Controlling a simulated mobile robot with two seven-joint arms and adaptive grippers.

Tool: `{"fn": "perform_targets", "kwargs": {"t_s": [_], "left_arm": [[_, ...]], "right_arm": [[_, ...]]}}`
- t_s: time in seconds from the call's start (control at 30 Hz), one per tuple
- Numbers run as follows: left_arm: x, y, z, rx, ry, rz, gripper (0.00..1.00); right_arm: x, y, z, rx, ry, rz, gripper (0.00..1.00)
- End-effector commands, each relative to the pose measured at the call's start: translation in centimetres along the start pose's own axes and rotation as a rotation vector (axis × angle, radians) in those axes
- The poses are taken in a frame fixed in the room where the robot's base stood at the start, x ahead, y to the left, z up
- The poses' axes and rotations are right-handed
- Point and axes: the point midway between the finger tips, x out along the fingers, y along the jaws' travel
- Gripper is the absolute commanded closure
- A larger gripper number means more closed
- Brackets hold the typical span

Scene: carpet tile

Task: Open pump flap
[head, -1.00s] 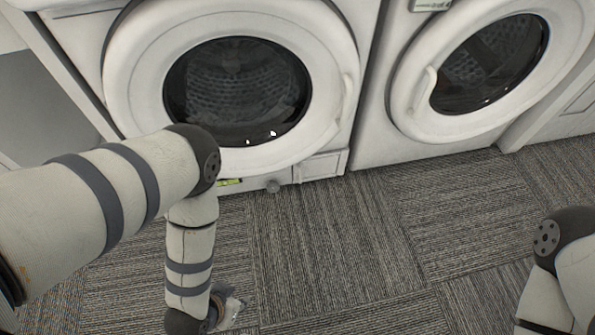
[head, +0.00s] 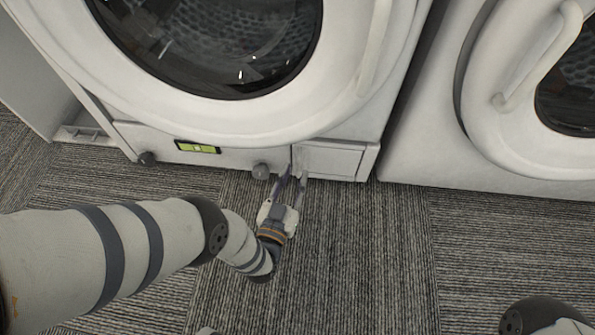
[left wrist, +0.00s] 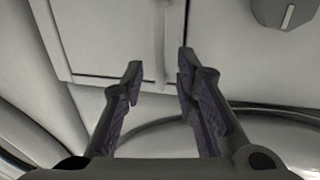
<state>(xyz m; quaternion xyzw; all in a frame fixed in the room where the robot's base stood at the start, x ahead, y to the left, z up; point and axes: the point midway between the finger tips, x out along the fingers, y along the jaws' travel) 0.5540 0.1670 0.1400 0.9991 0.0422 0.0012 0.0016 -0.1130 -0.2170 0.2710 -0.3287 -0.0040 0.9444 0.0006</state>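The pump flap (head: 332,160) is a pale rectangular panel low on the front of the left washing machine, right of a round knob (head: 261,171). It looks closed. In the left wrist view the flap (left wrist: 105,35) is at upper left, with a narrow upright ridge (left wrist: 161,40) along its side. My left gripper (head: 291,176) is at the flap's left edge, just above the carpet. In the left wrist view its fingers (left wrist: 160,70) are apart, with the ridge's end between the tips; I cannot tell whether they touch it. My right gripper is out of view.
The washer's round door (head: 250,122) bulges above the flap. A green-and-black label (head: 197,147) and a second knob (head: 146,158) are to the left. Another machine (head: 470,160) stands at right. The carpet (head: 370,260) in front is clear.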

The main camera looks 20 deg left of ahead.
Motion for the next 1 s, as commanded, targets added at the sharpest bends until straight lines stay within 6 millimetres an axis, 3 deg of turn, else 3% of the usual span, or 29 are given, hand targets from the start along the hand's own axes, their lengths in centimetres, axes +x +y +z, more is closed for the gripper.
{"fn": "perform_targets", "kwargs": {"t_s": [0.17, 0.43, 0.57, 1.0], "left_arm": [[2.1, 0.0, 0.1, 0.0, 0.001, 0.0, 0.72], [2.4, 0.0, 0.0, 0.001, -0.001, 0.0, 0.72], [2.4, 0.0, 0.0, 0.001, -0.002, 0.0, 0.99], [1.7, 0.3, 0.1, 0.001, -0.003, 0.01, 1.0]], "right_arm": [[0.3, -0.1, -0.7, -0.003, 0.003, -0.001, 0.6], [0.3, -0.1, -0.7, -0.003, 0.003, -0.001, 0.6], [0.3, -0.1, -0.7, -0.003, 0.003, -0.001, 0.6], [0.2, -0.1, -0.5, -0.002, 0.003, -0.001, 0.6]]}}
